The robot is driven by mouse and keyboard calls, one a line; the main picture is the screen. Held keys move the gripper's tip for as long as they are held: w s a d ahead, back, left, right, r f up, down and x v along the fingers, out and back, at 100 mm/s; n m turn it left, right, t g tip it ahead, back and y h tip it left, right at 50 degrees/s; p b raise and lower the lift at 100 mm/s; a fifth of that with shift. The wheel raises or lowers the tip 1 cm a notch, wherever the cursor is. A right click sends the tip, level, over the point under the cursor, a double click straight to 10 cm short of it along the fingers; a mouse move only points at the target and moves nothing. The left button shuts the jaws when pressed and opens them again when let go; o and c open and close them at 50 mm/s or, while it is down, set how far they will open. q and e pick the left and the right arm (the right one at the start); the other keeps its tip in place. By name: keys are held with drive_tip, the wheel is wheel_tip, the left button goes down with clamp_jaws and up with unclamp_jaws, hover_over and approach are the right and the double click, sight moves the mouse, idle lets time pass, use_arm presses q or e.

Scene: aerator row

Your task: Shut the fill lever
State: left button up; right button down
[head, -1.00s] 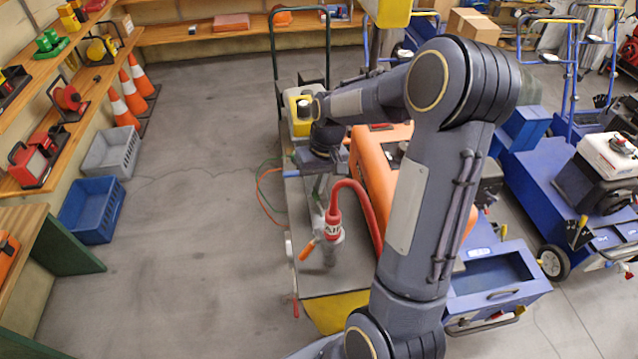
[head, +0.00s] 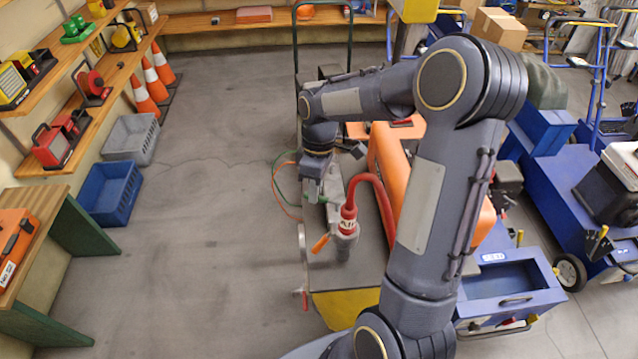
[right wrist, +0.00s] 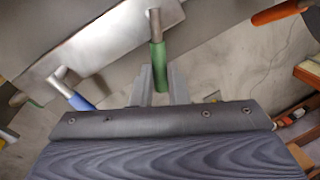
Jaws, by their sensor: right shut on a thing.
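My right gripper (head: 326,192) is over the left side of the machine, just left of the red hose. In the right wrist view its two grey fingers (right wrist: 160,82) are shut on a green-handled lever (right wrist: 157,58), whose bare metal end sticks out beyond the grip. A blue-handled lever (right wrist: 76,97) is to the left, apart from the fingers. An orange-handled lever (right wrist: 276,13) is at the upper right; an orange handle (head: 320,244) also shows beside the hose fitting in the head view. No label shows which one is the fill lever. My left gripper is out of view.
The red hose (head: 376,183) curves up close to the right of my gripper. The orange housing (head: 393,165) stands behind my arm. A blue cart (head: 560,180) is at the right. The floor (head: 215,220) left of the machine is clear.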

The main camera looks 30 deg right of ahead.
drive_tip(key=shift+s+a+n+g+h, duration=0.2)
drive_tip(key=shift+s+a+n, duration=0.2)
drive_tip(key=shift+n, duration=0.7)
drive_tip(key=shift+s+a+n+g+h, duration=0.1)
drive_tip(key=shift+s+a+n+h, duration=0.2)
drive_tip(key=shift+n, duration=0.8)
drive_tip(key=shift+s, duration=0.1)
drive_tip(key=c, duration=1.4)
unclamp_jaws()
drive_tip(key=r, duration=0.2)
drive_tip(key=w+r, duration=0.1)
drive_tip(key=r, duration=0.4)
drive_tip(key=shift+w+d+r, duration=0.15)
drive_tip(key=shift+d+r, duration=0.15)
drive_tip(key=shift+r, duration=0.05)
